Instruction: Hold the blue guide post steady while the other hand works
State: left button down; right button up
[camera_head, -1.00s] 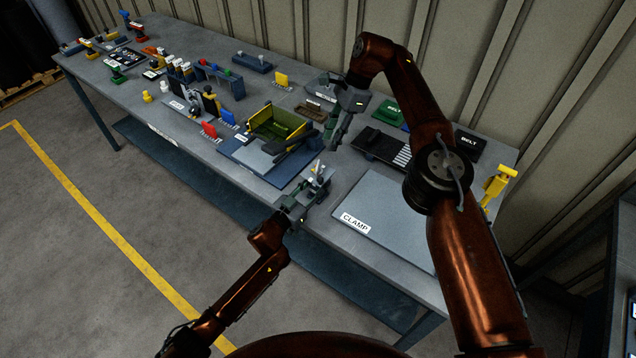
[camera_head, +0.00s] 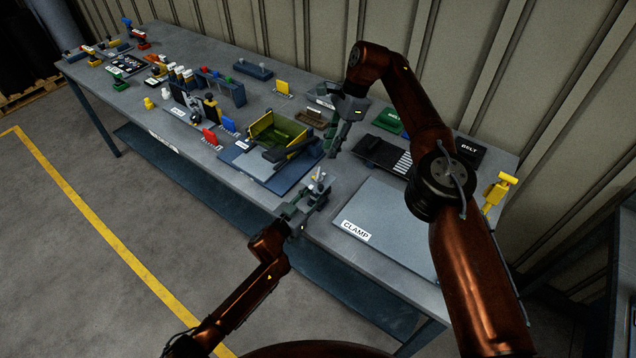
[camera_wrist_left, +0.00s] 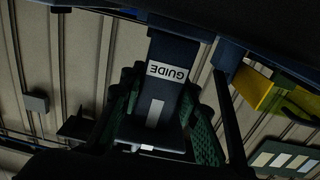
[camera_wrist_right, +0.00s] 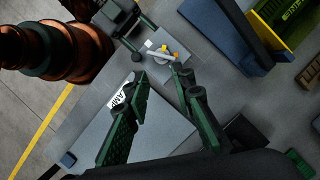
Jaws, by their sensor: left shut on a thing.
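The dark blue guide post (camera_wrist_left: 170,95) with a white GUIDE label stands between the green-padded fingers of my left gripper (camera_wrist_left: 160,125), which is shut on it in the left wrist view. In the head view, my left gripper (camera_head: 314,190) is at the front edge of the bench, and small white and yellow parts show at its tips. The post's outline is too small to make out there. My right gripper (camera_head: 336,138) hangs above the bench, behind and right of the left one. In the right wrist view its fingers (camera_wrist_right: 163,82) are apart with nothing between them.
A yellow and olive box (camera_head: 277,128) on a blue base stands left of my grippers. A grey CLAMP panel (camera_head: 382,225) lies at the right front. A black BELT box (camera_head: 468,148) and a yellow tool (camera_head: 497,192) stand farther right. Several small parts crowd the bench's left.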

jog(key=n, duration=0.1)
jog(key=n+t+h, duration=0.4)
jog(key=n+t, duration=0.2)
jog(key=n, duration=0.5)
send_near(318, 175)
jog(key=x, duration=0.8)
jog(key=shift+f, duration=0.3)
grip_shut()
